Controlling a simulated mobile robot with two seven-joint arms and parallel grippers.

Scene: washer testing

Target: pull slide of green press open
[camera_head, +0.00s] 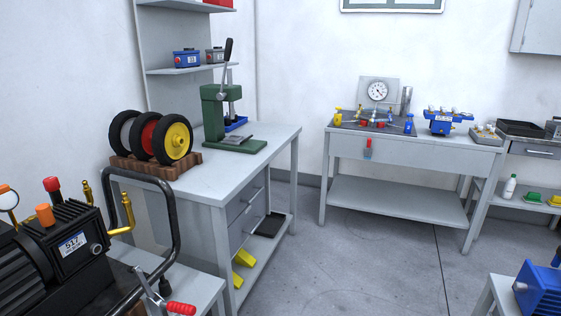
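The green press (213,116) stands on the grey workbench (204,186) left of the middle. Its dark lever (227,54) points up. Its green base reaches toward the bench's right side, with a flat grey plate (237,139) on it, which may be the slide; I cannot tell its position for sure. Neither of my grippers is in view.
Wheels on a wooden rack (155,166) stand left of the press. A black machine (62,244) with a bent bar fills the near left. Another bench (412,150) with a gauge (377,92) stands at the back. The floor (345,260) between is clear.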

